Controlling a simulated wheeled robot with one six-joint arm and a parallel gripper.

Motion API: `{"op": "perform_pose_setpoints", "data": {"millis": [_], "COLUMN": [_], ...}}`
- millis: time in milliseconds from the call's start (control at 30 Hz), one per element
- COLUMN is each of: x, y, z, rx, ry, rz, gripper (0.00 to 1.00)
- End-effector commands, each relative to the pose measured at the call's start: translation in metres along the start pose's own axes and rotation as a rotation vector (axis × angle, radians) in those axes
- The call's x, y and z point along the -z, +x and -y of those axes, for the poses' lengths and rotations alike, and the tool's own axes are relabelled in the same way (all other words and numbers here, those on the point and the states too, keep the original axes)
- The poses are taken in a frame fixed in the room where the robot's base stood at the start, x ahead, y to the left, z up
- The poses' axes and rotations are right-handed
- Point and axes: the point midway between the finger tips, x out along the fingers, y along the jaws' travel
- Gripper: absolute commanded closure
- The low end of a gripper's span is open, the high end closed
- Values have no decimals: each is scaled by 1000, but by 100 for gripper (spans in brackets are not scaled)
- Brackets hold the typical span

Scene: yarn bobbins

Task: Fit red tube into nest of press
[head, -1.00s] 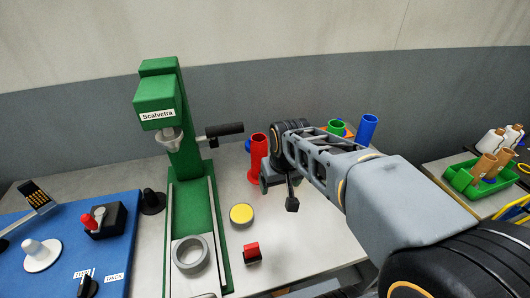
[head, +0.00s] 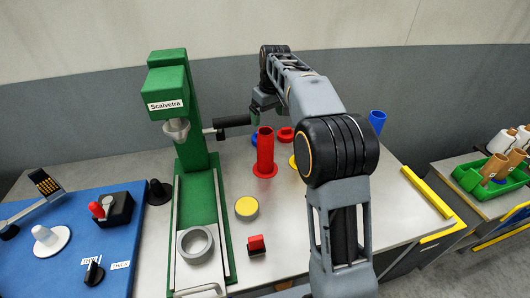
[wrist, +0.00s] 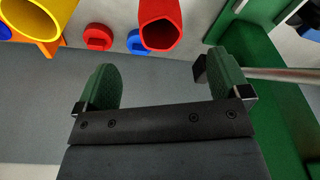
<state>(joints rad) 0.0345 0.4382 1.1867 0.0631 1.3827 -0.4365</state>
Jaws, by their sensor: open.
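The red tube (head: 265,152) stands upright on its wide base on the table, right of the press. The green press (head: 193,120), labelled Scalvetra, stands to its left. The nest, a grey ring (head: 184,250), sits at the front of the press bed, and its opening looks empty. My gripper (head: 262,108) is raised behind the red tube, close to the press handle. In the wrist view my gripper (wrist: 163,80) is open and empty. There the red tube (wrist: 160,26) shows its open mouth beyond the fingers, apart from them.
The press handle (head: 232,121) juts right, close to my gripper; its bar (wrist: 275,74) shows beside one finger. Red (wrist: 97,37) and blue (wrist: 138,42) pieces and a yellow tube (wrist: 38,18) lie nearby. A yellow button (head: 246,207) and red switch (head: 256,245) stand in front.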

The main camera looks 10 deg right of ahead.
Motion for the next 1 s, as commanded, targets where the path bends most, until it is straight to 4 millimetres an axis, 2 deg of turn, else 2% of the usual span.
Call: {"op": "perform_pose_setpoints", "data": {"millis": [33,200,467,800,1000], "x": [0,0,0,-1,-1], "y": [10,32,47,88,96], "z": [0,1,1,0,0], "rx": [1,0,0,0,-1], "ry": [0,0,1,1,1], "rz": [2,0,0,-1,-2], "gripper": [6,6,6,6,6]}}
